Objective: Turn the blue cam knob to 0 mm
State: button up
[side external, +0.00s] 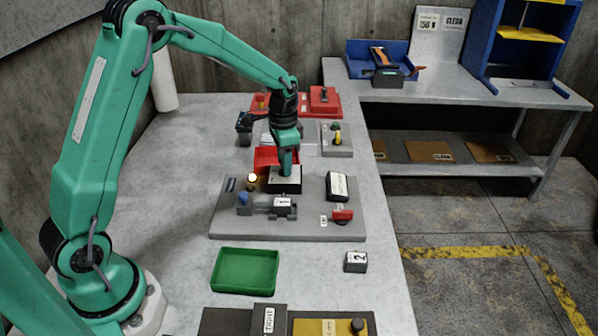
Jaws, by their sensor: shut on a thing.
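A separate small blue piece (243,198) sits at the left end of a grey cylinder (268,205) labelled 1, in front of the block.
On the plate are a lit amber lamp (252,178), a black box with a white label (338,186) and a red knob (343,215). A red tray (268,158) lies behind. A green tray (245,270) and a block labelled 2 (356,262) stand in front.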

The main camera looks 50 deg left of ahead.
jog(key=shift+r+m, duration=0.1)
jog(key=shift+m, duration=1.8)
jog(key=o, duration=1)
jog(key=shift+r, duration=3.85)
jog(key=shift+r, duration=0.1)
